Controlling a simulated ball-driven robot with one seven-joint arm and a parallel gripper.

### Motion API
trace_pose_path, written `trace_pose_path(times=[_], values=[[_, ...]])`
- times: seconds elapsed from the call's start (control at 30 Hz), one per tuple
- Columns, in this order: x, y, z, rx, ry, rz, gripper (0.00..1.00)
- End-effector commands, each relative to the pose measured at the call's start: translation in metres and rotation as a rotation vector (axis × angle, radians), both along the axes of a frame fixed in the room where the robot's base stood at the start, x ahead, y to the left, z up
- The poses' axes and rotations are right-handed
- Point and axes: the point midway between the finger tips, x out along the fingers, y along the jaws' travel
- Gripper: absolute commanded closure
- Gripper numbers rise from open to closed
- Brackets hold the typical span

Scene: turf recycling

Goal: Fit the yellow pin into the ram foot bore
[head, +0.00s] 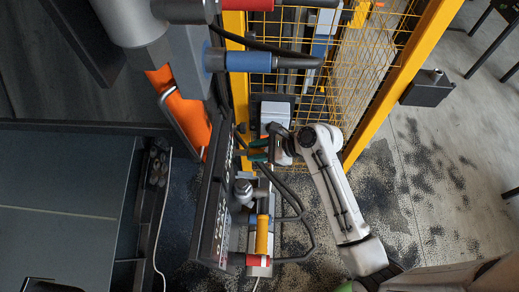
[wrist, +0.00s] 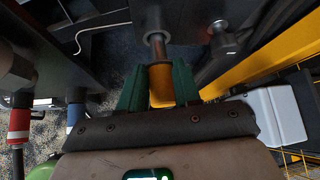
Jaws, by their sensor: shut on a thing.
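My gripper (wrist: 160,78) has green fingers and is shut on the yellow pin (wrist: 161,88), seen in the wrist view. The pin's yellow part lies between the fingers, and a grey metal shank extends ahead of it. The shank's far end meets a light ring on a dark block (wrist: 150,14); I cannot tell whether it is inside a bore or only in front of it. In the head view my gripper (head: 259,151) is beside the dark panel, and the pin is mostly hidden there.
A dark panel (head: 212,200) stands left of my gripper. A yellow mesh fence (head: 355,60) stands behind and right.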

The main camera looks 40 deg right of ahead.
Motion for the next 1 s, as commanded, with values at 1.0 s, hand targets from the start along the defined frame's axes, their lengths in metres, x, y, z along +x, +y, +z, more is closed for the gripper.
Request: trace_pose_path(times=[1.0], values=[[0.017,0.016,0.001,0.0,-0.002,0.0,1.0]])
